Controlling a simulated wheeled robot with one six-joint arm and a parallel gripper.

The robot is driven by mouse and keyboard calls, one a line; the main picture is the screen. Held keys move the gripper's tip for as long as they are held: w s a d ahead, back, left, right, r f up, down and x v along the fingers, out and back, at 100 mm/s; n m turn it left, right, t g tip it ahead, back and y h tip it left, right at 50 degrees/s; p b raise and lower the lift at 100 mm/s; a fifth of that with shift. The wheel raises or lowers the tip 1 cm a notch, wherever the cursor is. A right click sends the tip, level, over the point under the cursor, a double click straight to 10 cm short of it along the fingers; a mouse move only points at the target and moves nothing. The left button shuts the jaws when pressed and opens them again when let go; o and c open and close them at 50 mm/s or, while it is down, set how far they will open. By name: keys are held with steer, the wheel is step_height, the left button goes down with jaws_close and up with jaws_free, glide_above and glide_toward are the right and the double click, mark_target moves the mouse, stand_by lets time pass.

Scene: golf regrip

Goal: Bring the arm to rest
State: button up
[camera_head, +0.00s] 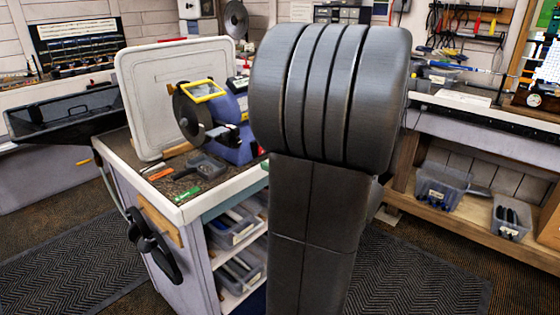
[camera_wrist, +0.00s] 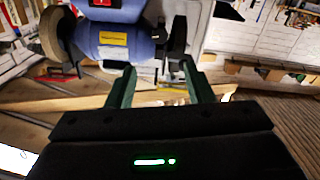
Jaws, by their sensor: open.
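My gripper (camera_wrist: 158,72) shows in the wrist view, with its two dark green fingers spread apart and nothing between them. The fingers point toward a blue bench grinder (camera_wrist: 112,42), which fills the upper left of that view. I cannot tell how far apart they are. In the head view, my own large dark arm links (camera_head: 325,120) rise through the centre. They hide much of the room behind, and the gripper does not show there. The blue grinder (camera_head: 236,138) stands on a small white-edged bench to their left.
Clear bins sit on shelves below. A workbench (camera_head: 490,118) with a blue-ended shaft (camera_head: 460,68) stands at right. Dark mats (camera_head: 85,255) cover open floor.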

mark_target(237, 142)
steer(key=x, duration=1.4)
steer(key=shift+d, duration=0.1)
